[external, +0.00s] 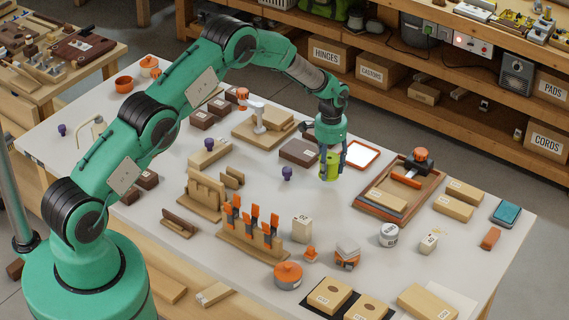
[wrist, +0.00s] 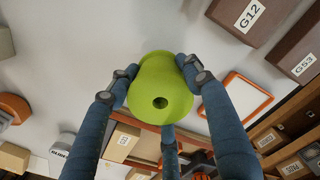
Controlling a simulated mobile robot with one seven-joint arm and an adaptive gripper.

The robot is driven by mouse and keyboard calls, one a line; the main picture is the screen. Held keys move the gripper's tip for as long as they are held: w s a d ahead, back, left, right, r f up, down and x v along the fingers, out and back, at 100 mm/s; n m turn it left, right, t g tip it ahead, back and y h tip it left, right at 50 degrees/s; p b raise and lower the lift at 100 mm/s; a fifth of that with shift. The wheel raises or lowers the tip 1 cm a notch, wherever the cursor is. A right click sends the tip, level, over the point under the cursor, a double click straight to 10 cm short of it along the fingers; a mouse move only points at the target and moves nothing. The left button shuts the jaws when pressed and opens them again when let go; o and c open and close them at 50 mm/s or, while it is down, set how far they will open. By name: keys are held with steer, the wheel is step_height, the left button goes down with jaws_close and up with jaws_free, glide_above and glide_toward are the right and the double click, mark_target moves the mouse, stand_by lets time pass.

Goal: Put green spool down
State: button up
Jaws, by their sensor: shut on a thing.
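The lime-green spool (external: 329,166) is upright between the fingers of my gripper (external: 331,160), over the middle of the white table. In the wrist view the spool (wrist: 160,92) shows its round end with a dark centre hole. The blue fingers of my gripper (wrist: 160,85) press against it from several sides. The spool's lower end is at or just above the table top; I cannot tell if it touches.
An orange-rimmed white tray (external: 362,154) and a dark brown block (external: 299,152) lie close by. A purple knob-like piece (external: 287,173) stands to the left. A wooden tray (external: 375,210) with tools is to the right. Table around the spool's front is bare.

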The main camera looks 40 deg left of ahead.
mark_target(328, 175)
steer(key=shift+f, duration=1.7)
steer(key=shift+f, duration=0.1)
steer(key=o, duration=1.2)
steer(key=shift+r, duration=6.1)
